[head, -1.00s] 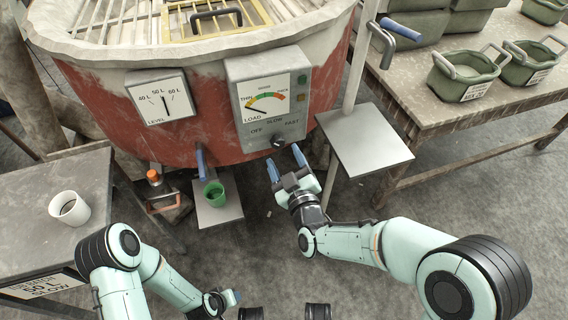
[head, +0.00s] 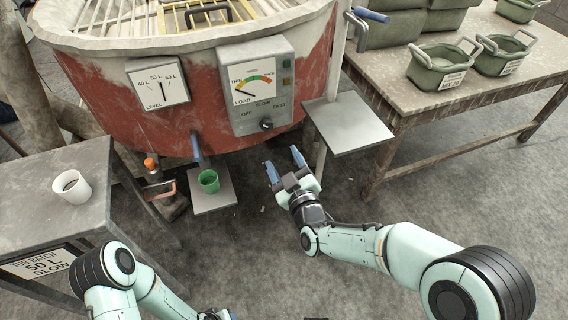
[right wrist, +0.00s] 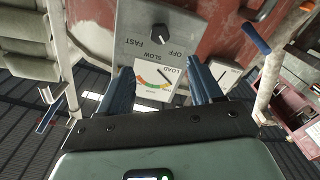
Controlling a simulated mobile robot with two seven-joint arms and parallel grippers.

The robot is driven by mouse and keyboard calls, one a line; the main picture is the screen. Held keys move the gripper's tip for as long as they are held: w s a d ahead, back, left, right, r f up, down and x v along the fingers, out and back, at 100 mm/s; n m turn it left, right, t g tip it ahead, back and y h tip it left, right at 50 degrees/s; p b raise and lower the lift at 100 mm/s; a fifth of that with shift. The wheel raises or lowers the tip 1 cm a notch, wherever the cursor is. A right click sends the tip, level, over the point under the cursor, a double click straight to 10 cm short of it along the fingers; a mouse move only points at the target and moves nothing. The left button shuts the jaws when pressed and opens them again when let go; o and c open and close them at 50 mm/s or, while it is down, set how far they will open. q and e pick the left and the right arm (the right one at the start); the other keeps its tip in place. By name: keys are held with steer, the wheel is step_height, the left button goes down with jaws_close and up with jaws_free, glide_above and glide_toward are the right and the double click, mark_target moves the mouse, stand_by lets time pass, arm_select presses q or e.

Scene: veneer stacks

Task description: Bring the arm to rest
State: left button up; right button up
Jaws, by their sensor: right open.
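My right gripper (head: 285,170) is open and empty, with its blue fingers spread, in front of the red mixer drum. In the right wrist view its fingers (right wrist: 161,88) also stand apart with nothing between them. The control box (head: 258,85) with the load dial and speed knob (head: 266,124) is beyond the fingertips, and the fingers are apart from the knob. The box also shows in the right wrist view (right wrist: 190,25). My left arm comes in at the lower left, and only a small part of my left gripper (head: 222,314) shows at the bottom edge.
A green cup (head: 209,181) stands on a low plate under the drum (head: 120,105). A white cup (head: 72,187) is on the left table (head: 40,220). A grey shelf plate (head: 349,122) juts out right of my gripper. Green tubs (head: 439,67) stand on the right table (head: 400,93).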

steer(key=shift+w+f, duration=0.1)
stand_by(0.4)
